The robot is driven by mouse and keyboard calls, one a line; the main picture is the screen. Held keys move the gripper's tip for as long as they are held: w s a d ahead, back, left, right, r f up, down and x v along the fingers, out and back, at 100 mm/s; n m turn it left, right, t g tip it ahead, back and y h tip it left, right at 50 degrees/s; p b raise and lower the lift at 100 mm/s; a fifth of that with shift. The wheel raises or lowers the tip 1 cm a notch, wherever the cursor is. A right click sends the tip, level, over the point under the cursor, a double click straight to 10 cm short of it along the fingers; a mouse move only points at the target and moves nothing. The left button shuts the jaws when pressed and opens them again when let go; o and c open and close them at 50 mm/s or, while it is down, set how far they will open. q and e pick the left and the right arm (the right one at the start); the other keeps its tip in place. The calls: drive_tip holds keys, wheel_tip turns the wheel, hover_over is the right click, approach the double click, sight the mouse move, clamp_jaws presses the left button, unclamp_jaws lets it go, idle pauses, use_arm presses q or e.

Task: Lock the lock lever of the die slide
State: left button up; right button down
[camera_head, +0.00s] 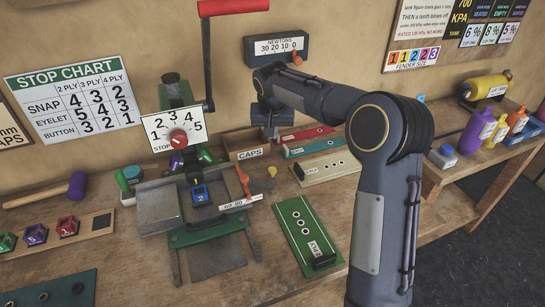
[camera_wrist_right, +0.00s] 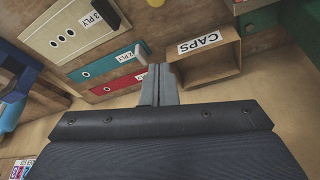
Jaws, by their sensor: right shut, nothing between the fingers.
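The press (camera_head: 174,92) stands at the bench's left-centre, with a dial marked 1 to 5 on its front. Below the dial, a blue die (camera_head: 200,194) sits on the grey die slide (camera_head: 218,190). A small red-orange lever (camera_head: 243,176), apparently the lock lever, stands tilted at the slide's right side, above a white label strip. Whether it is locked I cannot tell. My right gripper (camera_head: 270,133) is behind and right of the lever, apart from it, above the bench near the CAPS box. In the wrist view its fingers (camera_wrist_right: 159,84) are shut and empty.
The CAPS box (camera_head: 243,145) is right beside my right gripper. Red, teal and cream ply boards lie to its right. A green ply board (camera_head: 305,232) lies in front. The press's tall red-handled lever (camera_head: 232,8) rises behind. Colored dies (camera_head: 37,234) and a mallet lie left.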

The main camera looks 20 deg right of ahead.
drive_tip(key=p+x, duration=0.2)
drive_tip(key=x, duration=0.7)
drive_tip(key=shift+d+f, duration=0.1)
drive_tip(key=shift+f, duration=0.25)
drive_tip(key=s, duration=0.1)
drive_tip(key=s+a+p, duration=0.1)
drive_tip(key=shift+s+a+f, duration=0.15)
drive_tip(key=shift+s+f, duration=0.05)
drive_tip(key=shift+s, duration=0.1)
drive_tip(key=shift+s+a, duration=0.15)
drive_tip(key=shift+s, duration=0.15)
drive_tip(key=shift+f, duration=0.2)
drive_tip(key=shift+s, duration=0.1)
drive_tip(key=shift+s+m+b, duration=0.25)
drive_tip(key=shift+m+b, duration=0.15)
drive_tip(key=shift+b, duration=0.1)
